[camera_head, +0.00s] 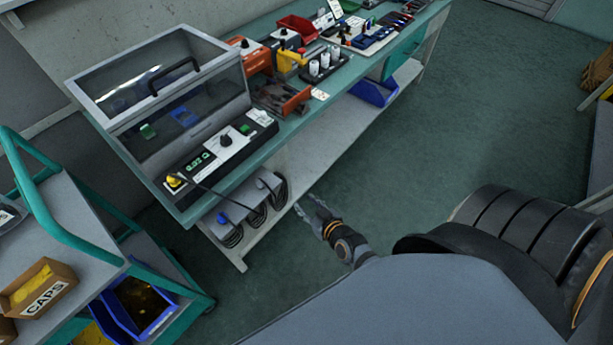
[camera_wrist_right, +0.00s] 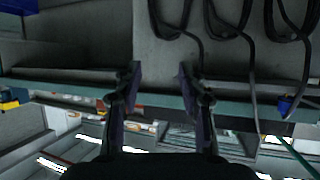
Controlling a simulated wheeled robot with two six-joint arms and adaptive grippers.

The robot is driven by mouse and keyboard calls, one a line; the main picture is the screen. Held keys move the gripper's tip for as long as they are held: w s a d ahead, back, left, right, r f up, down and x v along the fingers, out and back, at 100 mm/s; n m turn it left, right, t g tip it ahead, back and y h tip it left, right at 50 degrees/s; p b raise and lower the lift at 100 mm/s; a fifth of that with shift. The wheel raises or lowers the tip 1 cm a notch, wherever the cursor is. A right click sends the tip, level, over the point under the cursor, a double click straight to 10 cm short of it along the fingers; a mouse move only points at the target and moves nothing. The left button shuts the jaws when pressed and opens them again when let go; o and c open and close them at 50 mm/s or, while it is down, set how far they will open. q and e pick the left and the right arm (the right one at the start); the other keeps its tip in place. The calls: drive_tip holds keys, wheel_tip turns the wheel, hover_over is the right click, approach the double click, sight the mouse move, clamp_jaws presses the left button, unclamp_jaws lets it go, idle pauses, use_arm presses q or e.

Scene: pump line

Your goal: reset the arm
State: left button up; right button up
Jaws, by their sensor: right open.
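My right gripper (camera_head: 316,209) shows in the head view, low beside the front of the workbench, over the green floor. Its two fingers are apart with nothing between them. In the right wrist view the same gripper (camera_wrist_right: 160,85) has its fingers spread and empty, with the bench's lower shelf area and black cables (camera_wrist_right: 228,25) beyond. It appears apart from the bench. My left gripper is not in view.
The workbench (camera_head: 330,98) carries a clear-lidded tester (camera_head: 160,95), a control panel (camera_head: 220,145) and several tools. Looped cables hang below its left end. A teal cart (camera_head: 75,215) with a CAPS box (camera_head: 38,288) stands at left. Green floor (camera_head: 440,125) right of the bench is clear.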

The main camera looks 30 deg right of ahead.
idle(0.3)
drive_tip(key=s+d+f+g, duration=0.1)
drive_tip(key=s+f+g, duration=0.4)
drive_tip(key=f, duration=0.9)
drive_tip(key=s+d+f+g, duration=0.1)
drive_tip(key=s+f+g, duration=0.1)
drive_tip(key=s+f, duration=0.3)
drive_tip(key=s+d+f+g+h+p, duration=0.1)
drive_tip(key=s+f, duration=0.5)
drive_tip(key=s, duration=0.6)
drive_tip(key=s+d+f+g, duration=0.3)
drive_tip(key=s+f, duration=0.3)
drive_tip(key=s, duration=0.3)
drive_tip(key=shift+d+g+p, duration=0.15)
drive_tip(key=shift+g+p, duration=0.15)
drive_tip(key=shift+g, duration=0.1)
drive_tip(key=shift+o, duration=0.3)
idle(0.3)
